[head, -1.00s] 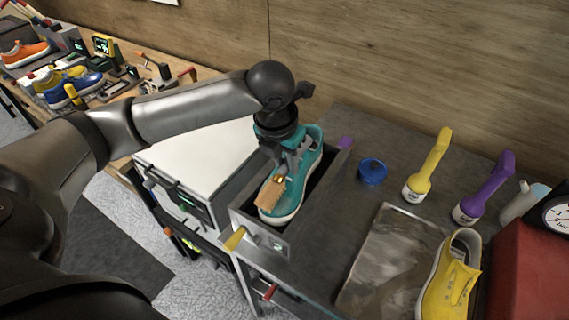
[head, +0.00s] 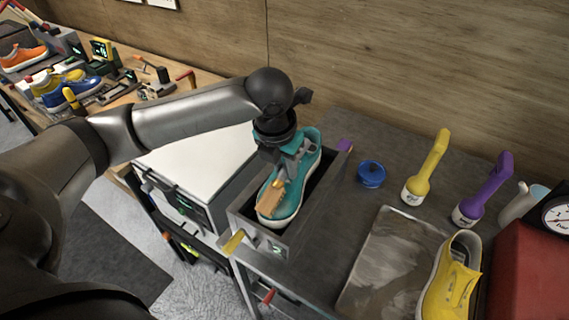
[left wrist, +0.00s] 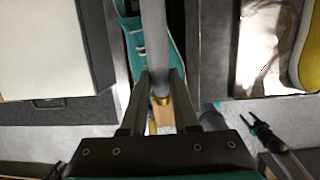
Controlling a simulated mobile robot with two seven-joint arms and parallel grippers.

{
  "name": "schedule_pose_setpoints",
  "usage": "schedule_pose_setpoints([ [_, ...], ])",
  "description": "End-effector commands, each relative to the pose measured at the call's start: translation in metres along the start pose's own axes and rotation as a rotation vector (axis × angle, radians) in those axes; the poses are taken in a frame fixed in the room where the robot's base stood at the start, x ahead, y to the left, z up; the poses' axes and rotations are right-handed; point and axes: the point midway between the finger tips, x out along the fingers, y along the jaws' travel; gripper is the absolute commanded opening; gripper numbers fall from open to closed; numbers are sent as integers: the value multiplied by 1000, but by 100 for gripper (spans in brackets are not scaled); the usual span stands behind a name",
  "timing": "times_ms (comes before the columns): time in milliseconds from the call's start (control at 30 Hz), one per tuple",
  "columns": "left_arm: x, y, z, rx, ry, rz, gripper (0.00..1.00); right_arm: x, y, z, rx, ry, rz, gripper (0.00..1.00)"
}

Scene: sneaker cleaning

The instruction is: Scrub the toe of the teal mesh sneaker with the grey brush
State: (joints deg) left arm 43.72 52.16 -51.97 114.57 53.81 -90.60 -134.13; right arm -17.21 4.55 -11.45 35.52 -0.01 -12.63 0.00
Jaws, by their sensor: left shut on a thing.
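The teal mesh sneaker (head: 303,164) sits in a grey open box, toe towards me. It also shows in the left wrist view (left wrist: 134,50), partly covered. My left gripper (head: 290,167) is above the sneaker and shut on the grey brush (head: 270,203). The brush's wooden block and brass collar show over the toe, and the block appears to touch it; the exact contact is hidden. In the left wrist view the grey handle (left wrist: 154,40) passes between the fingers (left wrist: 161,82).
Right of the box are a blue pot (head: 371,174), a yellow brush (head: 427,168), a purple brush (head: 483,190) and a stained tray (head: 385,255). A yellow sneaker (head: 452,282) overlaps the tray's right side. A white-topped unit (head: 200,155) adjoins the box's left.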

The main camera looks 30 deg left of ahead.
Motion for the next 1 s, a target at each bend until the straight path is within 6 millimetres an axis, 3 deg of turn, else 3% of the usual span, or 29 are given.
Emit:
schedule_pose_setpoints([
  [567, 0, -38, 4, 2, 3, 0, 0, -26, 0, -2, 0, -1, 0, 50],
  [1000, -3, -38, 4, 0, 1, 1, 0, -41, 0, -3, 0, 0, 0, 50],
])
